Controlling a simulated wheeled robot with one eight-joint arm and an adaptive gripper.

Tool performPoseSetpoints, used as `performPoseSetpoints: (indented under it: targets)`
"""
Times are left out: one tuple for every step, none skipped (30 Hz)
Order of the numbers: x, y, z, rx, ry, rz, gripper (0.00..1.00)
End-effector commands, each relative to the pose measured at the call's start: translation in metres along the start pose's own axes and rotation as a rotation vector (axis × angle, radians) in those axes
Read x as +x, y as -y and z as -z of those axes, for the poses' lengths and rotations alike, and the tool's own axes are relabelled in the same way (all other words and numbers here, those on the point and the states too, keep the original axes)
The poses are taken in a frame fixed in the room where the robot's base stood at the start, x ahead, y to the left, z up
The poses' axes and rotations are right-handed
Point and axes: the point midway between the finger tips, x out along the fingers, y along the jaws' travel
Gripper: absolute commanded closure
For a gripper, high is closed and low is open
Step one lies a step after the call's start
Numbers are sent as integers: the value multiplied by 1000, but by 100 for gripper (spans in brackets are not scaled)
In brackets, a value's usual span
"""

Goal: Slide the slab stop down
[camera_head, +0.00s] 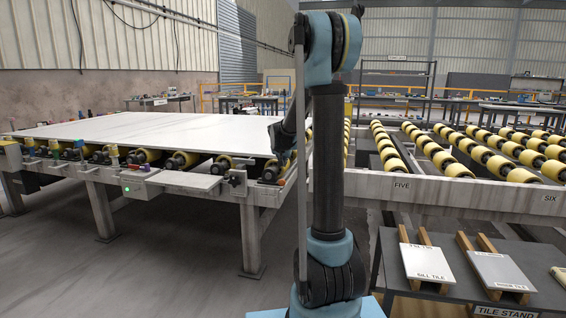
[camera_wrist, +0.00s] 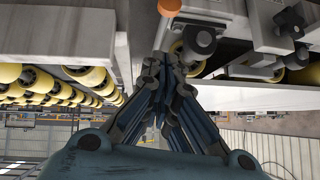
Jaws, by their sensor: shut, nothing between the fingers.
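My gripper (camera_wrist: 166,62) is shut and empty in the wrist view, its dark fingers close together. Its tips are beside a pale metal frame edge, just below an orange round knob (camera_wrist: 169,8). A dark round metal fitting (camera_wrist: 200,38) is right of the tips. I cannot tell for certain which of these parts is the slab stop, or whether the fingers touch it. In the head view the white stone slab (camera_head: 150,127) lies flat on the left roller table (camera_head: 250,225). My upright arm hides part of this table's right end, where my gripper is.
Yellow rollers (camera_head: 390,153) of the right conveyor lie beyond a rail marked FIVE and SIX. A dark tile stand (camera_head: 470,250) with two tiles is at the lower right. A grey box with a green light (camera_head: 128,189) hangs on the table's front. The floor at front left is clear.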

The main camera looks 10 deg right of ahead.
Motion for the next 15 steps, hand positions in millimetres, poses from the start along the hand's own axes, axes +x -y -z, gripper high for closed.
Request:
performPoseSetpoints:
  targets:
    - [7,0,0,0,0,-1,100]
    - [10,-1,0,0,0,-1,100]
    - [15,-1,0,1,0,-1,100]
    - [19,-1,0,1,0,-1,100]
    - [22,-1,0,1,0,-1,100]
    - [28,-1,0,1,0,-1,100]
    - [31,-1,0,1,0,-2,100]
    - [35,-1,0,1,0,-2,100]
    - [40,-1,0,1,0,-1,100]
    - [43,-1,0,1,0,-1,100]
    - [47,-1,0,1,0,-1,100]
    - [52,-1,0,1,0,-1,100]
    - [55,-1,0,0,0,-1,100]
    - [59,-1,0,0,0,-1,100]
    - [63,-1,-3,0,0,-1,100]
